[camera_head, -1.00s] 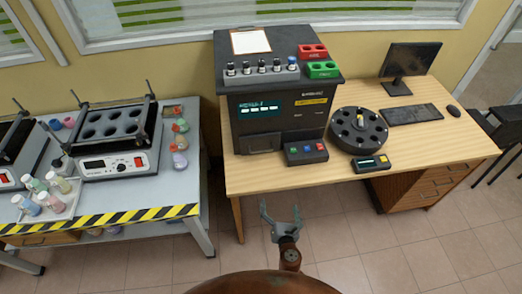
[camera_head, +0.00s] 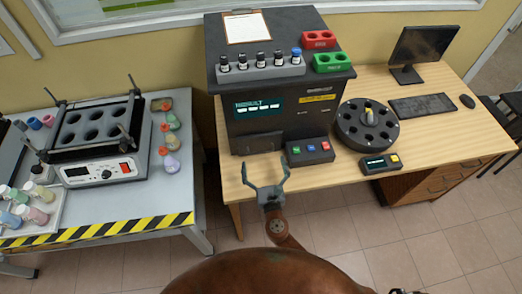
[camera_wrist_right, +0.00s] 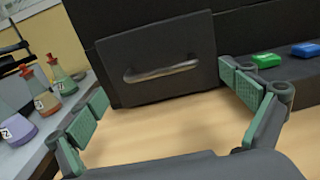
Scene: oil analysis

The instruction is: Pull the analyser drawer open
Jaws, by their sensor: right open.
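The black analyser (camera_head: 268,75) stands on the wooden table. Its closed drawer (camera_head: 257,142) is low on the front, and its dark front panel (camera_wrist_right: 192,40) fills the upper middle of the right wrist view. A grey metal bar handle (camera_wrist_right: 160,73) runs across that panel. My right gripper (camera_head: 266,166) is open and empty in front of the drawer, above the table's front edge. In the wrist view its two green-padded fingers (camera_wrist_right: 163,88) are spread to either side of the handle, apart from it. My left gripper is not in view.
A small box with coloured buttons (camera_head: 310,151) sits right of the drawer, close to the right finger's side. A round black carousel (camera_head: 367,143) and a small display unit (camera_head: 381,164) are farther right. A side bench (camera_head: 175,205) with flasks stands left, across a gap.

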